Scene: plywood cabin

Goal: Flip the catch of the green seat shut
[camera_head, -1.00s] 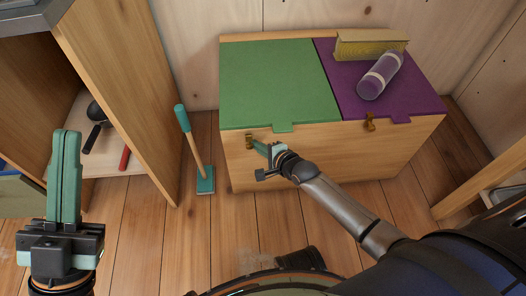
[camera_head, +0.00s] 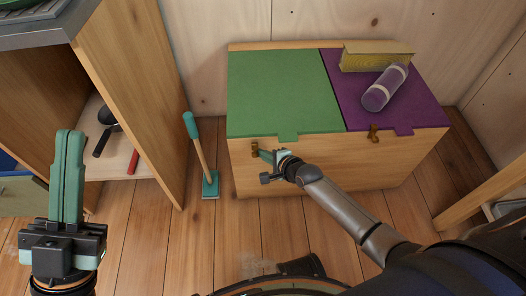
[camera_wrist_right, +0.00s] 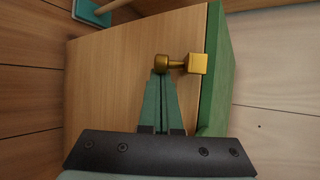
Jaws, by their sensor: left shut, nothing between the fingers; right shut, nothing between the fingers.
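The green seat (camera_head: 280,92) is the closed left lid of a wooden chest. Its brass catch (camera_head: 254,149) is on the chest's front, just under the lid's edge and left of the lid's front tab. In the right wrist view, the catch (camera_wrist_right: 197,63) shows a square block near the green edge and a round knob on a short stem pointing away from the lid. My right gripper (camera_head: 262,154) is shut and empty, its tips at the knob; I cannot tell if they touch. My left gripper (camera_head: 69,135) is shut and empty, away from the chest.
A teal-handled tool (camera_head: 201,155) stands between the chest and a wooden shelf unit (camera_head: 135,90).

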